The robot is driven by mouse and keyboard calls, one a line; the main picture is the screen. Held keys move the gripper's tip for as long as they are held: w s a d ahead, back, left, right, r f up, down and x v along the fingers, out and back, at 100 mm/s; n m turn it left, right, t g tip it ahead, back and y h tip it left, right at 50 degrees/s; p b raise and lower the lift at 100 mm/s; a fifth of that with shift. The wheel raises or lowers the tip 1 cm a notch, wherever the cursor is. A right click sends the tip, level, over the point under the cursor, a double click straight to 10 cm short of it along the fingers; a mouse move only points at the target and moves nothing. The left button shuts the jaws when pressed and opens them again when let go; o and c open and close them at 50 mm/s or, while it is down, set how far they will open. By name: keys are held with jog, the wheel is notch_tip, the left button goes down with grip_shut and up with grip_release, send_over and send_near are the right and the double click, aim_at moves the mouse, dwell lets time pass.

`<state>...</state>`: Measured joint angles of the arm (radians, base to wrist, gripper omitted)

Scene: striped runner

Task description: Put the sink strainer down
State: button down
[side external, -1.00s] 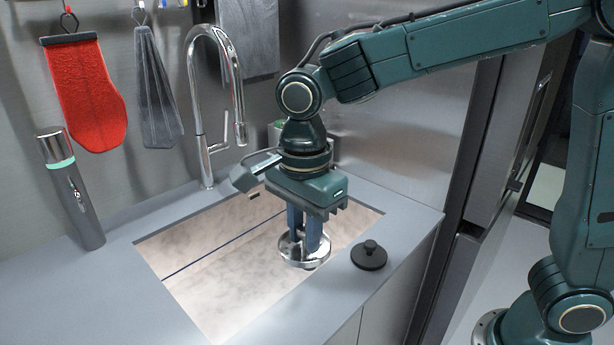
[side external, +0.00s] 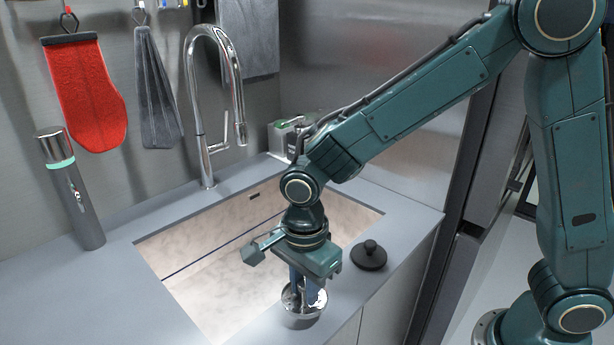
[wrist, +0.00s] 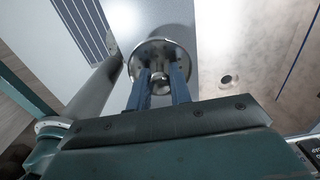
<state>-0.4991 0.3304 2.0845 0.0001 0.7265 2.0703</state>
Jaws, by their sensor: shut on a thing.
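The sink strainer (side external: 302,312) is a round, shiny metal piece with a wide rim. My gripper (side external: 305,288) points down and its blue fingers are shut on the strainer's central knob. In the side view the strainer appears over the front counter strip beside the sink opening. In the wrist view the strainer (wrist: 146,52) sits between and beyond my fingers (wrist: 161,84), over the pale counter, with a dark shadow nearby. I cannot tell whether its underside touches the counter.
The sink basin (side external: 205,285) is open and empty behind the strainer. A black stopper (side external: 369,262) lies on the counter to the right. A chrome faucet (side external: 204,125) stands at the back. The left counter (side external: 70,300) is mostly clear.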

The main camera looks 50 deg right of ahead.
jog(key=shift+f, duration=1.95)
jog(key=shift+f, duration=0.15)
jog(key=c, duration=1.3)
grip_release()
notch_tip(320, 180, up, 12)
jog(key=shift+r, duration=0.2)
